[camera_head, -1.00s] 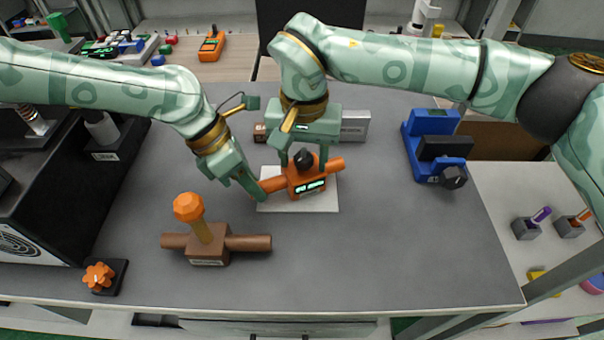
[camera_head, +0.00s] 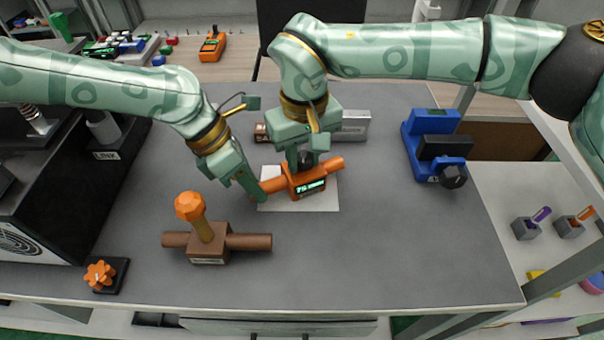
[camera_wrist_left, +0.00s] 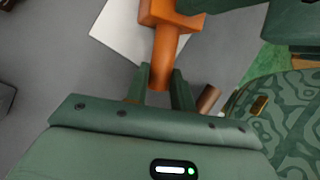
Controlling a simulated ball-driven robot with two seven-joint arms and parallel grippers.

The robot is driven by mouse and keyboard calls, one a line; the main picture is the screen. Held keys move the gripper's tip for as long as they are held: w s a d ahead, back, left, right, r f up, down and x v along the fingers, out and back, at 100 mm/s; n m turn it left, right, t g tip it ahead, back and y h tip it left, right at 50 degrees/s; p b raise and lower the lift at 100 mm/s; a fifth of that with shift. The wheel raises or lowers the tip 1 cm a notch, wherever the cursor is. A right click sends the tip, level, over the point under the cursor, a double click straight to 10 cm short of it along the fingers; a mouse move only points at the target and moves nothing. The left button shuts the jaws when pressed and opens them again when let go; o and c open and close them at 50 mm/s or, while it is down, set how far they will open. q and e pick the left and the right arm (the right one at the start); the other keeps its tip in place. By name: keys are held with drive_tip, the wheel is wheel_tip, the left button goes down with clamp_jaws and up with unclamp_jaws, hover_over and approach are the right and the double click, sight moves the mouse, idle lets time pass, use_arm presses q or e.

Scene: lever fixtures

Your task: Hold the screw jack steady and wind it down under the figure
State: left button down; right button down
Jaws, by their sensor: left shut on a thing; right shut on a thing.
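The orange screw jack (camera_head: 308,184) sits on a pale plate (camera_head: 322,202) mid-table, with a lit display on its front and a bar out of each side. My left gripper (camera_head: 255,193) is shut on the left bar; in the left wrist view the orange bar (camera_wrist_left: 162,62) ends between its fingers (camera_wrist_left: 160,88). My right gripper (camera_head: 306,160) points down from above, shut on the black knob on the jack's top. The knob is mostly hidden by the fingers. I cannot make out a figure apart from the small display, whose text is hard to read.
A brown fixture (camera_head: 208,245) with side bars and an orange-topped lever stands front left. An orange star knob (camera_head: 100,273) is at the front left corner. A blue fixture (camera_head: 434,145) stands right, a grey block (camera_head: 350,125) behind. The front right table is clear.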

drive_tip(key=c, duration=1.1)
unclamp_jaws()
drive_tip(key=shift+s+f, duration=0.15)
drive_tip(key=shift+f, duration=0.4)
drive_tip(key=shift+r, duration=0.35)
drive_tip(key=shift+w+r, duration=0.15)
drive_tip(key=shift+r, duration=1.05)
drive_tip(key=shift+w+r, duration=0.1)
drive_tip(key=shift+r, duration=1.05)
